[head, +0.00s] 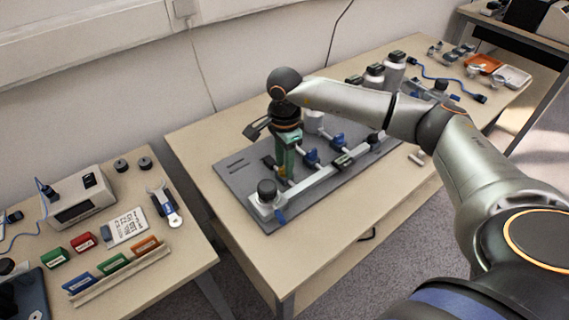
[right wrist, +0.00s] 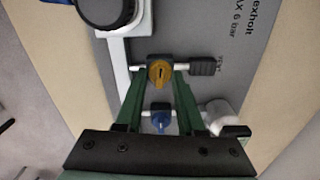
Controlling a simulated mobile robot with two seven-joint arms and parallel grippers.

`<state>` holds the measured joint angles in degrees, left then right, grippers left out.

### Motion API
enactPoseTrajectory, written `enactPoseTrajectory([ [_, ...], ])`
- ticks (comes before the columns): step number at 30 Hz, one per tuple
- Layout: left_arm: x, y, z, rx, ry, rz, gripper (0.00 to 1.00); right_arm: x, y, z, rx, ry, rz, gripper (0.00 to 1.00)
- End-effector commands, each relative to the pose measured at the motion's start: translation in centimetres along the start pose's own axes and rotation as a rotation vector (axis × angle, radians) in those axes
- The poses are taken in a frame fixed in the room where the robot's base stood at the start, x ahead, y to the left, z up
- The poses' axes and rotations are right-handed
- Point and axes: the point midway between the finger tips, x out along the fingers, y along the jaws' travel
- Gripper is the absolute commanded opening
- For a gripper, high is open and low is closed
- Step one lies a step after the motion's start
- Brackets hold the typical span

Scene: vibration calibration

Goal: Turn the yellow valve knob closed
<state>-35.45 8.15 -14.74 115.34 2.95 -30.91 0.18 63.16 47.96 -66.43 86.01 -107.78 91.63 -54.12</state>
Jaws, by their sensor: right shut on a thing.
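The yellow valve knob (right wrist: 160,72) sits on a small dark valve body in the right wrist view, with a metal pipe running to a black fitting on its right. My right gripper (right wrist: 158,82) points down over it, its two green fingers shut on the knob, one on each side. In the head view my right gripper (head: 285,166) reaches down to the grey panel (head: 240,180) and mostly hides the knob. My left gripper is in neither view.
A blue valve knob (right wrist: 160,121) lies close behind the yellow one, between my fingers in the picture. A black round cap (head: 267,188) stands at the panel's near end. Metal bottles (head: 393,70) stand at the back. A side table (head: 100,262) holds a meter and coloured tags.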

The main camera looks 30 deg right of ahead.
Motion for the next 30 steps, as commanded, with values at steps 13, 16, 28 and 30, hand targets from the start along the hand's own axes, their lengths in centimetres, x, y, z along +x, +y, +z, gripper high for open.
enactPoseTrajectory([
  [13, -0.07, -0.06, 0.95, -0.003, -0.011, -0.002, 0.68, -0.08, -0.03, 0.00, -0.122, -0.001, -0.001, 0.00],
  [16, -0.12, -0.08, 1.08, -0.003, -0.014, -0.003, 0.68, -0.09, -0.03, 0.00, -0.126, -0.001, -0.001, 0.00],
  [28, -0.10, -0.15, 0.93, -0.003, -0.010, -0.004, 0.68, -0.08, -0.03, 0.00, -0.126, 0.000, -0.001, 0.50],
  [30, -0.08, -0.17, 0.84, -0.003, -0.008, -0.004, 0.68, -0.07, -0.03, 0.00, -0.125, 0.000, -0.001, 0.58],
])
